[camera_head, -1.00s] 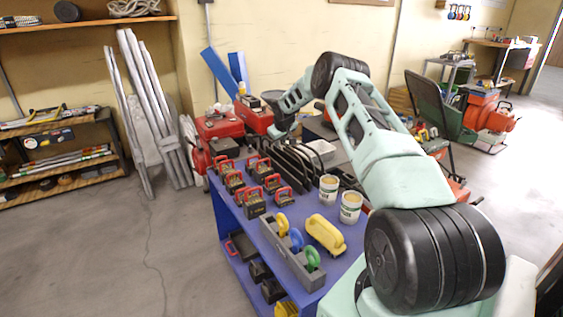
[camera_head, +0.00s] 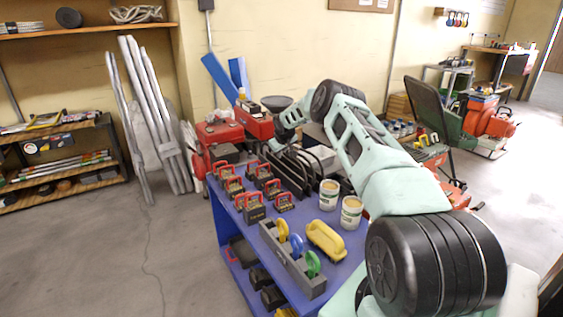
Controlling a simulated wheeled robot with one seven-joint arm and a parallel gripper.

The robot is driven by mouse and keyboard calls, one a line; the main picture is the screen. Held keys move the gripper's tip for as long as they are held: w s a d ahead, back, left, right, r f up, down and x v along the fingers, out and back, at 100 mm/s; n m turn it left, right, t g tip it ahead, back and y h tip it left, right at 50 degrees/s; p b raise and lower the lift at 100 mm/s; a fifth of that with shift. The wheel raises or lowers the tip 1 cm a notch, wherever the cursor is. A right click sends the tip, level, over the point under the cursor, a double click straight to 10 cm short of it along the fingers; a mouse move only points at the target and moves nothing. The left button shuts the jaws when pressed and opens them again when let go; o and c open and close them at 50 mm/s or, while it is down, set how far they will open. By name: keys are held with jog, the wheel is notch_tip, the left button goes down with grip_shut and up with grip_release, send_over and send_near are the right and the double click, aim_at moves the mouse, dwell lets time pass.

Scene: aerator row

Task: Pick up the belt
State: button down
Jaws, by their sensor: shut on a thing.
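Several black belts (camera_head: 292,178) stand on edge as dark loops, side by side, on the blue table (camera_head: 337,275). My gripper (camera_head: 281,149) is at the far left end of this row, at the top of the loops. It points down and is shut on a belt. The jaws are small and dark against the dark loops, so the exact contact is hard to make out. I cannot tell whether the held belt is clear of its place.
The floor (camera_head: 110,255) at left is clear.

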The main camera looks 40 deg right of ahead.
notch_tip(320, 180, up, 10)
jog(key=shift+f+p, duration=0.1)
jog(key=shift+p, duration=0.55)
jog(key=shift+f+b, duration=2.05)
jog(key=shift+f, duration=2.75)
jog(key=c, duration=1)
grip_release()
jog(key=shift+r, duration=0.1)
jog(key=shift+r+p, duration=0.4)
jog(key=shift+r, duration=0.1)
jog(key=shift+r, duration=0.1)
